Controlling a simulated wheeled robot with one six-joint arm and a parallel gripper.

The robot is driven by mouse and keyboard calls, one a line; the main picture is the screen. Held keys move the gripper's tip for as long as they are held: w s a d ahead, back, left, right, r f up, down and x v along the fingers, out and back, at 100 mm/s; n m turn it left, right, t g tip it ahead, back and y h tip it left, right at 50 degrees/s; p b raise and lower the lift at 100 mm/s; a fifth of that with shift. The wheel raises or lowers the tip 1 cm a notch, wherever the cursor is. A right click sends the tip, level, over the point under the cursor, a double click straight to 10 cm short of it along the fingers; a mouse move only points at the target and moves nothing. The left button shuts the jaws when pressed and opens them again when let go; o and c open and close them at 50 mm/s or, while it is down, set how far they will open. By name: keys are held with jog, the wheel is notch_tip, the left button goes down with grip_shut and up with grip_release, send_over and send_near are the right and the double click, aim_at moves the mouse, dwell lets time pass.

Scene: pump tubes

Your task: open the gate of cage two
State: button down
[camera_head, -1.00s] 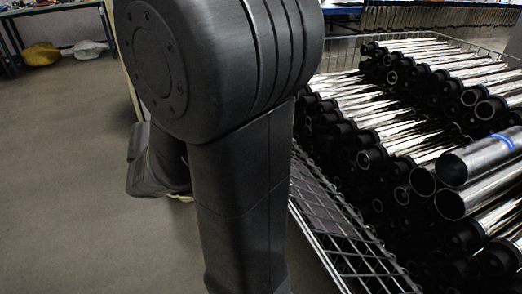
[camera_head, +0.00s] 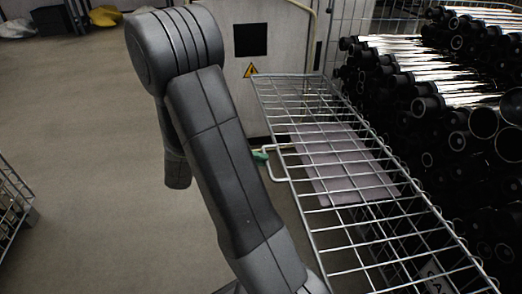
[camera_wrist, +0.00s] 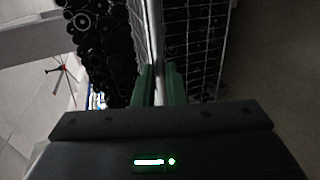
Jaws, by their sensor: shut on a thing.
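The gate (camera_head: 318,130) is a wire-grid panel in the head view, folded outward from the front of the cage of tubes. It looks tilted down rather than upright; its exact angle is hard to tell. A wire handle (camera_head: 275,172) sticks out from its left edge. My gripper (camera_head: 261,157) shows only as a green fingertip at this handle, mostly behind my arm. In the wrist view, the green fingers of my gripper (camera_wrist: 160,86) are shut around a metal bar (camera_wrist: 158,62) of the gate. I cannot read a cage number.
Stacked black-ended tubes (camera_head: 450,100) fill the cage at the right. A pale cabinet (camera_head: 275,40) with a yellow warning sign (camera_head: 250,70) stands behind the gate. Another wire frame (camera_head: 12,205) is at the left edge. The floor between is clear.

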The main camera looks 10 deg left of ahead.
notch_tip(320, 180, down, 8)
jog(key=b, duration=0.1)
jog(key=shift+f+h, duration=0.25)
jog(key=shift+h, duration=0.15)
jog(key=shift+a, duration=0.1)
jog(key=c, duration=1.5)
grip_release()
jog(key=p+v, duration=0.4)
jog(key=v, duration=0.9)
jog(key=shift+s+a+p, duration=0.2)
jog(key=shift+a+p, duration=0.1)
jog(key=shift+a, duration=0.05)
